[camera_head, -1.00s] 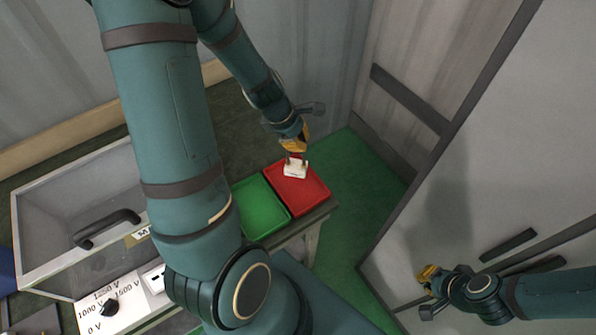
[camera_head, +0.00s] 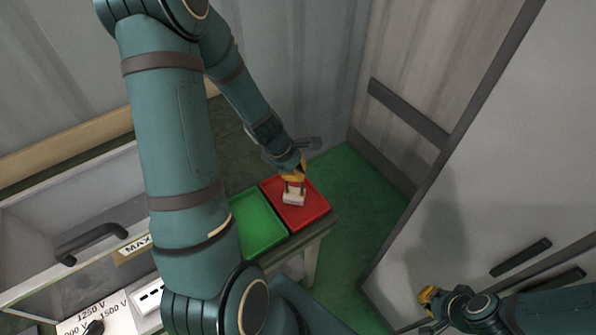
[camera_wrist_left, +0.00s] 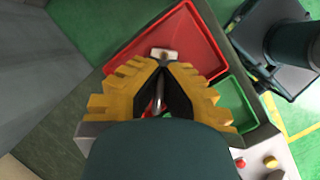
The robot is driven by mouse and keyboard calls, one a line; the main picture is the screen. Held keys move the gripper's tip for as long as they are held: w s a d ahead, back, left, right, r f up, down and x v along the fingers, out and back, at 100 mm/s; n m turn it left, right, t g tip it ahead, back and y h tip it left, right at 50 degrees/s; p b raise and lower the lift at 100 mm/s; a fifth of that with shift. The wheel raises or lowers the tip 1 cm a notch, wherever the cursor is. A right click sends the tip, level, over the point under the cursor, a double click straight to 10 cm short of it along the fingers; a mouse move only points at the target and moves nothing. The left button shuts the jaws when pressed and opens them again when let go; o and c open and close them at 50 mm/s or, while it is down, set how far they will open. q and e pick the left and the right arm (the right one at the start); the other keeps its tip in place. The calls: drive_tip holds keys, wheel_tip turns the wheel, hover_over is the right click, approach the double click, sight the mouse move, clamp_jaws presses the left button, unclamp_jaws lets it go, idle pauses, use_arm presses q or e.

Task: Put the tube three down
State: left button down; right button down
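The tube (camera_head: 293,199) shows as a white end piece at my left gripper's tips, over the middle of the red tray (camera_head: 322,208). My left gripper (camera_head: 294,183) points down at the tray and looks shut on the tube. In the left wrist view the gripper (camera_wrist_left: 161,68) has its fingers close together, with the white end of the tube (camera_wrist_left: 165,53) just past the tips and a grey shaft between the fingers. I cannot tell whether the tube touches the tray floor. My right gripper (camera_head: 427,296) is far off at the lower right; its opening is unclear.
A green tray (camera_head: 257,226) stands beside the red one, at the table's edge. A clear-walled box with a dark handle (camera_head: 92,243) and a voltage panel (camera_head: 98,315) are at the left. A large grey panel (camera_head: 500,170) stands at the right. Green floor (camera_head: 350,195) lies beyond the table.

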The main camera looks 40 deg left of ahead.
use_arm(q)
drive_tip(key=c, duration=1.1)
unclamp_jaws()
drive_tip(key=shift+f, duration=0.1)
drive_tip(key=shift+c, duration=0.2)
drive_tip(key=shift+a+r+p, duration=0.1)
drive_tip(key=shift+r+p, duration=0.25)
drive_tip(key=shift+r, duration=0.15)
drive_tip(key=p+v, duration=0.5)
drive_tip(key=v, duration=0.6)
drive_tip(key=d+f+m, duration=0.7)
drive_tip(key=d+m, duration=0.3)
drive_tip(key=d, duration=0.2)
drive_tip(key=s+d+f+m+g+h, duration=0.1)
drive_tip(key=d+f+m, duration=0.7)
drive_tip(key=d+m, duration=0.3)
drive_tip(key=shift+d+f+m, duration=0.15)
drive_tip(key=shift+d+m, duration=0.15)
drive_tip(key=shift+d, duration=0.9)
drive_tip(key=shift+s+b, duration=0.1)
drive_tip(key=shift+b, duration=0.2)
